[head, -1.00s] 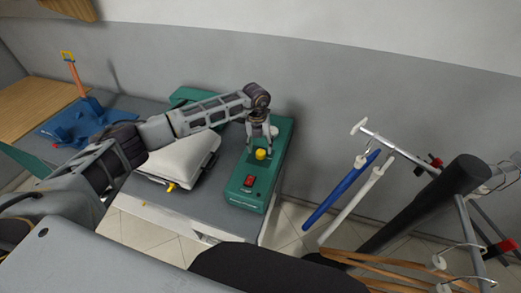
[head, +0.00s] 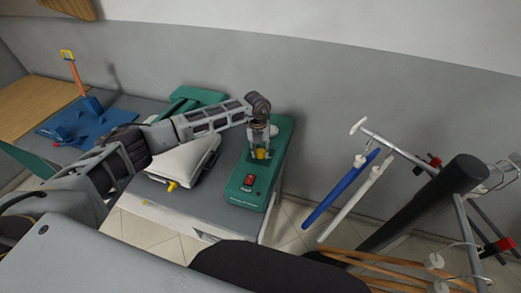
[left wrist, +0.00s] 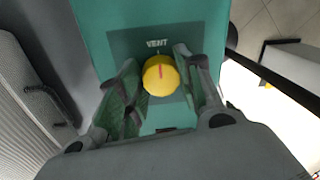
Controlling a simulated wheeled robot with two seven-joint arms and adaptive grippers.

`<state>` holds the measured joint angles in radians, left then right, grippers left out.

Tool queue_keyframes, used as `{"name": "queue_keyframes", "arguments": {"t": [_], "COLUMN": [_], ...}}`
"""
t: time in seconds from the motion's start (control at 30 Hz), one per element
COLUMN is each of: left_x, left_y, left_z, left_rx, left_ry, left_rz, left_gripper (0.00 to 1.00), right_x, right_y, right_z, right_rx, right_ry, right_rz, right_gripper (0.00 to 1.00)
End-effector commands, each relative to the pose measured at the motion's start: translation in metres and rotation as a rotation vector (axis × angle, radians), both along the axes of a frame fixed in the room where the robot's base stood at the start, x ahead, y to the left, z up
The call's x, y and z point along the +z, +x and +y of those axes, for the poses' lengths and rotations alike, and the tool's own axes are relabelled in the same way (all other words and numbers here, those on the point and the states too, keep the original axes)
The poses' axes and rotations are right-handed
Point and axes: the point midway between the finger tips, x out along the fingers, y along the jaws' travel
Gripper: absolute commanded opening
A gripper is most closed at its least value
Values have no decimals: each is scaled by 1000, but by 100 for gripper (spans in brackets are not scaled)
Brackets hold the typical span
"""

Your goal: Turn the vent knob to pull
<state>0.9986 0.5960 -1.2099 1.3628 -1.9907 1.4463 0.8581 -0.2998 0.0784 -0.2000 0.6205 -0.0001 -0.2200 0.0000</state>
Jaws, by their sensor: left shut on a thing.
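The yellow vent knob (head: 261,154) stands on top of the green control box (head: 246,198). In the left wrist view the knob (left wrist: 159,76) is round, with a red pointer mark directed up towards the white word "VENT". My left gripper (head: 260,151) comes down from above and is shut on the knob, one finger on each side. The left gripper's fingers (left wrist: 160,88) also show in the left wrist view. A dark patch below the knob is mostly hidden, and I cannot read a "pull" label. My right gripper is not in view.
A red switch (head: 249,180) is on the box's near end. A white padded press (head: 186,160) stands left of the box on the grey table (head: 200,198). Blue and white hangers (head: 340,190) and a rail are to the right.

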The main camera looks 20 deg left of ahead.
Motion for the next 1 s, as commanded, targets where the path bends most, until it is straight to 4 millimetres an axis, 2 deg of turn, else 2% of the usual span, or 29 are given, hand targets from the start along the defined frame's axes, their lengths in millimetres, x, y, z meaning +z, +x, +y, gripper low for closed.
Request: {"name": "queue_keyframes", "arguments": {"t": [0.47,0.77,1.0], "left_x": [0,-1,-2], "left_y": [1,1,2], "left_z": [0,0,-1], "left_rx": [-49,-202,-388], "left_ry": [1,-1,0], "left_rz": [-2,-3,-4], "left_gripper": [12,12,12], "right_x": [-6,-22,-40], "right_y": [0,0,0], "right_z": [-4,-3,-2], "right_rx": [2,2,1], "right_ry": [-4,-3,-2], "right_rz": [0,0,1], "right_gripper": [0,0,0]}}
